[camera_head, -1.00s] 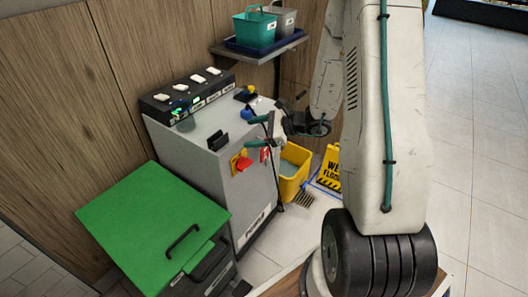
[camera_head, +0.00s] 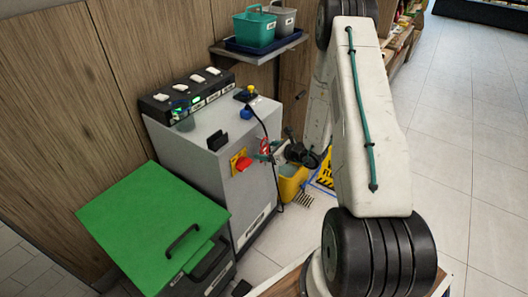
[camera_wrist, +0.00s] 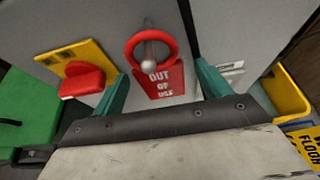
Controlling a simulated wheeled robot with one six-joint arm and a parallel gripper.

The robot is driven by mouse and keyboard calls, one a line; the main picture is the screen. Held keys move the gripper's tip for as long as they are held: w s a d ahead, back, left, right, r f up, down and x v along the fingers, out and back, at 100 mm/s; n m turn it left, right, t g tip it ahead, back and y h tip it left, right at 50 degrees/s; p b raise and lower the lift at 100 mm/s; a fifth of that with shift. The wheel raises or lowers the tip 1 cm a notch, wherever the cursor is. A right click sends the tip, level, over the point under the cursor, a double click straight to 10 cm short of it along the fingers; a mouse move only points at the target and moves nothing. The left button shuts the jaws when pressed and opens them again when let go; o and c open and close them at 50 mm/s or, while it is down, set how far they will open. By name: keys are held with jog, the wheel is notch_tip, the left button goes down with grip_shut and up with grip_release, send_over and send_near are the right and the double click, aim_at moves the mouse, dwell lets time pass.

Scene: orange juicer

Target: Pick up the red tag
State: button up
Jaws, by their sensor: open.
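The red tag (camera_wrist: 165,80) hangs by its red ring (camera_wrist: 170,43) from a silver peg on the side of the grey machine. It reads "OUT OF USE". In the head view the tag (camera_head: 265,147) shows small, right of a red knob. My gripper (camera_wrist: 160,84) is open and empty, its two teal fingers either side of the tag's lower part, apart from it in the picture. How deep the fingers reach cannot be told. In the head view my gripper (camera_head: 275,156) is just right of the tag.
The red knob (camera_wrist: 82,79) on a yellow plate (camera_wrist: 65,60) sits close left of the tag. A yellow bucket (camera_head: 291,187) and a wet-floor sign (camera_head: 327,168) stand to the right. A green-topped cabinet (camera_head: 150,215) stands in front left.

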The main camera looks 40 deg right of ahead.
jog(key=shift+x, duration=0.85)
jog(key=c, duration=1.1)
jog(key=shift+o, duration=0.2)
